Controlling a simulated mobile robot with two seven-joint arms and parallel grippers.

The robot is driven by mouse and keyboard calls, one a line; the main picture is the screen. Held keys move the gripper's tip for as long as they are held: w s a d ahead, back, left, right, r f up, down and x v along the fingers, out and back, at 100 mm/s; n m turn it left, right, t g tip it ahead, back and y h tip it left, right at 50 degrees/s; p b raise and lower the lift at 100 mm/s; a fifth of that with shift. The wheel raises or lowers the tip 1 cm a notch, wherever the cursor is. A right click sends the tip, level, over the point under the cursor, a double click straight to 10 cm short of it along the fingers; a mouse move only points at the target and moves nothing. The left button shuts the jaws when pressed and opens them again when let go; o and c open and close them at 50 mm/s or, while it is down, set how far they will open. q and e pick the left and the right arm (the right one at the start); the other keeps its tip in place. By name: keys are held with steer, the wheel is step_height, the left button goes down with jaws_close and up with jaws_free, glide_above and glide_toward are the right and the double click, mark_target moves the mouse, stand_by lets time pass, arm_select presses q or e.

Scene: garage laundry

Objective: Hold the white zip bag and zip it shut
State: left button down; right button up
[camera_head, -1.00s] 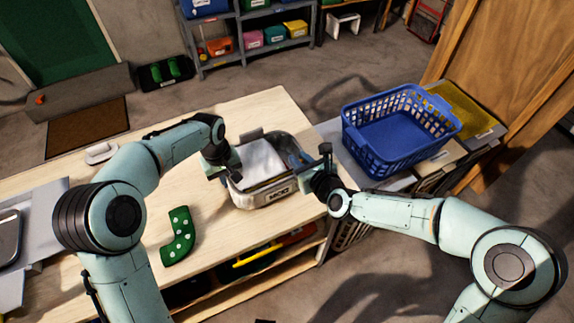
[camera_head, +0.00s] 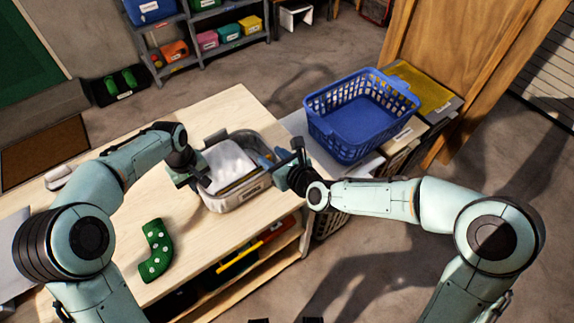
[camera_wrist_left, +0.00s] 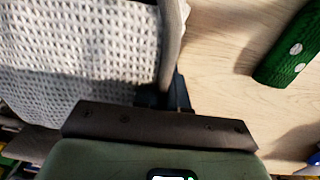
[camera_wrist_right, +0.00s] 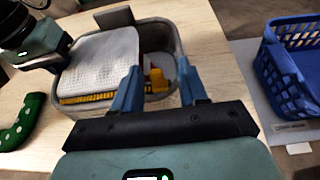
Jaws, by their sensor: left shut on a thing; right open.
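The white zip bag (camera_head: 222,202) stands on the wooden table with a textured white flap (camera_head: 228,160) folded over its left part. Its right part is open; in the right wrist view (camera_wrist_right: 105,52) yellow items show inside. My left gripper (camera_head: 204,178) is shut on the bag's left end, and the bag's white mesh fills much of the left wrist view (camera_wrist_left: 80,45). The exact pinched part is hard to see. My right gripper (camera_head: 278,165) is open at the bag's right end. In the right wrist view its two blue-grey fingers (camera_wrist_right: 156,82) are spread in front of the opening.
A green sock with white dots (camera_head: 156,250) lies on the table (camera_head: 205,240) in front of the bag. A blue basket (camera_head: 345,150) stands to the right, beyond my right gripper. Shelves with bins (camera_head: 205,40) are at the back.

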steer(key=v, duration=1)
steer(key=shift+d+r, duration=0.1)
arm_select(q)
steer(key=c, duration=1.1)
jaws_free()
